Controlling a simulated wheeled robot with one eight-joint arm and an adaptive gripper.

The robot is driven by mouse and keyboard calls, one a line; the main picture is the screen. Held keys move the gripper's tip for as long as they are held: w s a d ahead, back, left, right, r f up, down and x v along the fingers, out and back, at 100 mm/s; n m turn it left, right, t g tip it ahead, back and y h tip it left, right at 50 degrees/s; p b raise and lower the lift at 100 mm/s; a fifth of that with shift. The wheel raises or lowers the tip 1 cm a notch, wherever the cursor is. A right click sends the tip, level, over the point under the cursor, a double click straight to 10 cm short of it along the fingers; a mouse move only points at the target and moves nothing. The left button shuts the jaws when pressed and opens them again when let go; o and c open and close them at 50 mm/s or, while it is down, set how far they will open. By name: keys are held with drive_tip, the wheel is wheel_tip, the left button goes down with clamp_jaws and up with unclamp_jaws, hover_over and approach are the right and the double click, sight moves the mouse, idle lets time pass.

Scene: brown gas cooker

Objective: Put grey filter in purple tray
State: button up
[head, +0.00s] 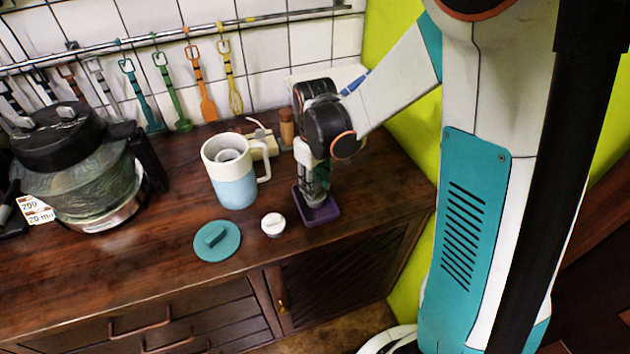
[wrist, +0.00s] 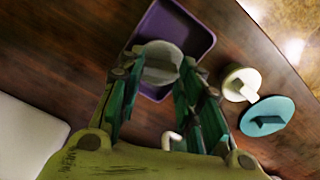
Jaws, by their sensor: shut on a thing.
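The purple tray (head: 326,216) lies on the wooden counter near the front right. My gripper (head: 314,198) points down over it. In the wrist view the purple tray (wrist: 200,36) is beyond my fingertips. My gripper (wrist: 160,72) is shut on the grey filter (wrist: 162,58), a round grey piece between the fingertips. The filter overlaps the tray in this view. Whether it touches the tray floor I cannot tell. In the head view my fingers mostly hide the filter.
A blue and white mug (head: 234,185) stands left of my gripper. A small white lid (head: 273,224) and a teal lid (head: 217,241) lie left of the tray. A dark glass pot (head: 80,170) stands far left. Utensils hang on the tiled wall. The counter front is mostly clear.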

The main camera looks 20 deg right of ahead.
drive_tip(key=shift+f+b, duration=0.5)
drive_tip(key=shift+f, duration=0.1)
drive_tip(key=o, duration=1.1)
drive_tip(key=c, duration=0.4)
drive_tip(key=shift+o, duration=0.2)
drive_tip(key=shift+r, duration=0.1)
drive_tip(key=shift+r+p, duration=2.45)
drive_tip(key=shift+r, duration=1)
